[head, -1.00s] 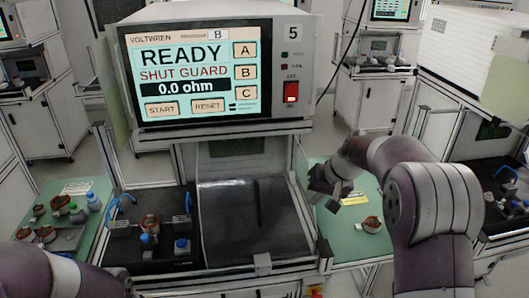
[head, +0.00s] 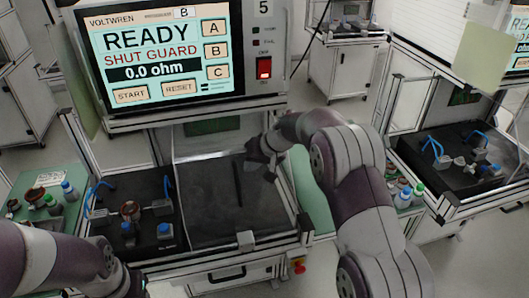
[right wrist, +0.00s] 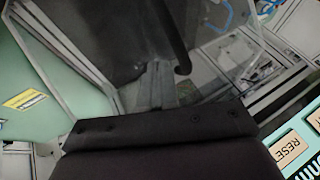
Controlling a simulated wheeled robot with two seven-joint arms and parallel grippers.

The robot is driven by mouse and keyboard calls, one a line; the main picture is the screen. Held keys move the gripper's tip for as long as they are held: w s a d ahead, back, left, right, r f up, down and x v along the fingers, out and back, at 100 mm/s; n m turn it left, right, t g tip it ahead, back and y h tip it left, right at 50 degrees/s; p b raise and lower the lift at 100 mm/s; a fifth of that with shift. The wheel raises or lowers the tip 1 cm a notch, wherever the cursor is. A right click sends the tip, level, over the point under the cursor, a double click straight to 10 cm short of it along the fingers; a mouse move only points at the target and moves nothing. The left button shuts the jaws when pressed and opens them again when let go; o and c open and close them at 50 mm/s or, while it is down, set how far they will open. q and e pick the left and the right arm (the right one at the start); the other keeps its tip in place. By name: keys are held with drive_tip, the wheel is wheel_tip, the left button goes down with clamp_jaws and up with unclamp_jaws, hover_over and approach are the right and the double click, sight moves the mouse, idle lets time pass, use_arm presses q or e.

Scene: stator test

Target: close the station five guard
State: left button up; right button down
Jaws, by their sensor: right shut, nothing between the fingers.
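Station five's screen (head: 160,55) reads "READY", "SHUT GUARD" and "0.0 ohm". The guard, a clear panel (head: 212,205), stands over the right half of the dark station bed, with a dark upright bar (head: 238,183) on it. The left half is uncovered and holds a copper-wound stator (head: 130,210). My right gripper (head: 262,168) is shut and empty by the panel's upper right. The right wrist view shows the clear panel (right wrist: 215,60) and dark bar (right wrist: 177,40) ahead of the fingers (right wrist: 160,85); contact cannot be told. My left gripper (head: 130,284) is partly visible at lower left.
A green side table (head: 35,215) at left carries bottles and wound parts. Another green surface (head: 308,190) lies right of the station, partly behind my right arm. A second station (head: 455,165) stands farther right. A red button (head: 299,267) is at the front frame.

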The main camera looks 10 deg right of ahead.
drive_tip(key=shift+a, duration=0.65)
drive_tip(key=shift+w+f, duration=0.25)
drive_tip(key=shift+w, duration=0.05)
drive_tip(key=shift+s, duration=0.1)
